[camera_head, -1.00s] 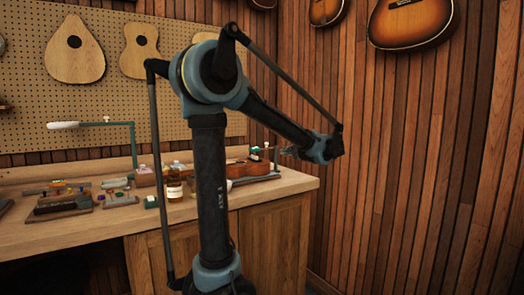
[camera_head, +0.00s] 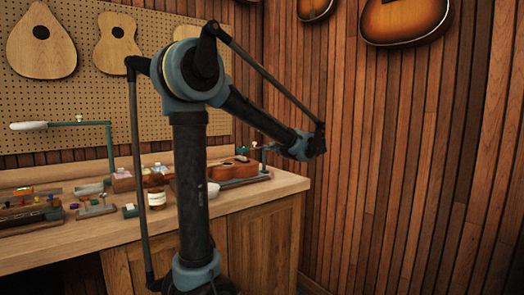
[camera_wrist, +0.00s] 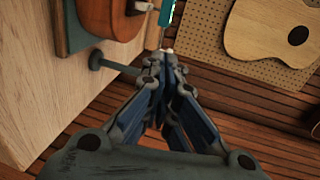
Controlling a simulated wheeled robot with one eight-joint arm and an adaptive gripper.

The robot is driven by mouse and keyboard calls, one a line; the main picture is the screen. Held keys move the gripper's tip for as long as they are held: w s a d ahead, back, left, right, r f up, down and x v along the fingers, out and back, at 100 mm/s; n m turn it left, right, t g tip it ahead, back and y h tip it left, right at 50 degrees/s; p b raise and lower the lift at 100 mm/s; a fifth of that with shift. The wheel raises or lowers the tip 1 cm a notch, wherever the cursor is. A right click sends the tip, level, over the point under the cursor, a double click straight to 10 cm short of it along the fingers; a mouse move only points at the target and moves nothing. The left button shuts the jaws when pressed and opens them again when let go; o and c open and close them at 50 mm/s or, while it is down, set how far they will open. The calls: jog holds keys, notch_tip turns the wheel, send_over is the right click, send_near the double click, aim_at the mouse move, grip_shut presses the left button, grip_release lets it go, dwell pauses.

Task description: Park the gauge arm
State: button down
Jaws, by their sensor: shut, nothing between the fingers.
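My gripper (camera_head: 268,148) is shut and empty at the right end of the workbench, close to a small ukulele (camera_head: 235,168). In the wrist view the shut fingertips (camera_wrist: 160,60) are just below a teal upright part (camera_wrist: 168,14) with a pale tip. I cannot tell whether they touch it. A grey rod with a round end (camera_wrist: 98,60) lies left of the fingers, beside the ukulele body (camera_wrist: 98,18). I cannot tell which part is the gauge arm. A teal post with a level arm (camera_head: 85,124) and white end stands at the bench's left.
My arm hides part of the bench. A pegboard (camera_head: 80,90) with guitar-shaped plates is behind. The plank wall (camera_head: 400,170) is at the right.

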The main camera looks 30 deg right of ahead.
jog(key=x, duration=1.3)
jog(key=shift+w+f, duration=0.1)
jog(key=shift+d, duration=0.2)
jog(key=shift+h, duration=0.3)
